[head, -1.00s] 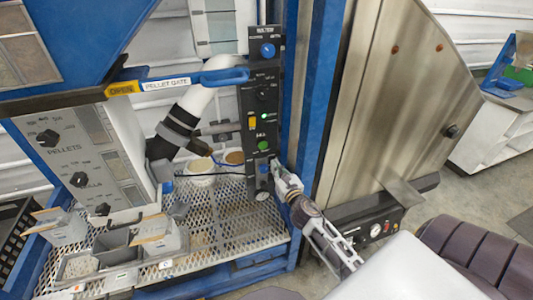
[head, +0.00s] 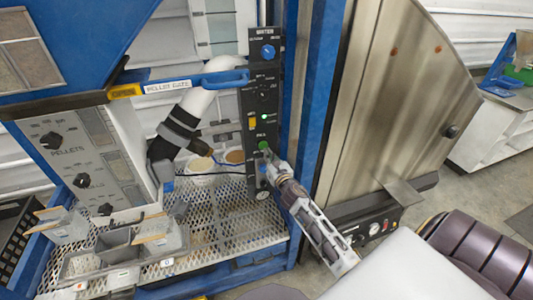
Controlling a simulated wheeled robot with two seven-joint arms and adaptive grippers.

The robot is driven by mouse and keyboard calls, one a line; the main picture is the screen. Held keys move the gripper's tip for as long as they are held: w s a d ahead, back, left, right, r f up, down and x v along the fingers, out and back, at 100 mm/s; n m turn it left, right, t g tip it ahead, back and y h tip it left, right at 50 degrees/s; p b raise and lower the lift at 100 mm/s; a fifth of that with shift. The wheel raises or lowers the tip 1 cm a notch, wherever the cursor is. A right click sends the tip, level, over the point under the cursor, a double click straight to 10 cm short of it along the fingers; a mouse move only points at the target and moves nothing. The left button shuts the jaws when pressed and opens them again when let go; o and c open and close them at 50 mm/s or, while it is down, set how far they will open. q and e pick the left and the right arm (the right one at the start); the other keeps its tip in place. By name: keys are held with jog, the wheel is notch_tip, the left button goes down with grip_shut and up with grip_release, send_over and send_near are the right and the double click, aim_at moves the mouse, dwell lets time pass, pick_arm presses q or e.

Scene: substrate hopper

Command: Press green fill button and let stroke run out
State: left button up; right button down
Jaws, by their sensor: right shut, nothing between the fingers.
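The green fill button (head: 263,145) is on the lower part of a tall black control panel (head: 262,75). My right gripper (head: 268,156) is shut and empty, its tips at the panel just below the green button. Whether the tips touch the button or the panel face cannot be told. A small green light (head: 264,115) glows higher on the panel, beside a yellow switch (head: 252,123). My left gripper is not in view.
The pellet gate's blue handle (head: 225,78) crosses left of the panel. Grey bins (head: 117,246) stand lower left. A steel cabinet (head: 365,100) stands at right.

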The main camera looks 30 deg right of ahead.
jog(key=shift+w+d, duration=0.2)
jog(key=shift+w, duration=0.85)
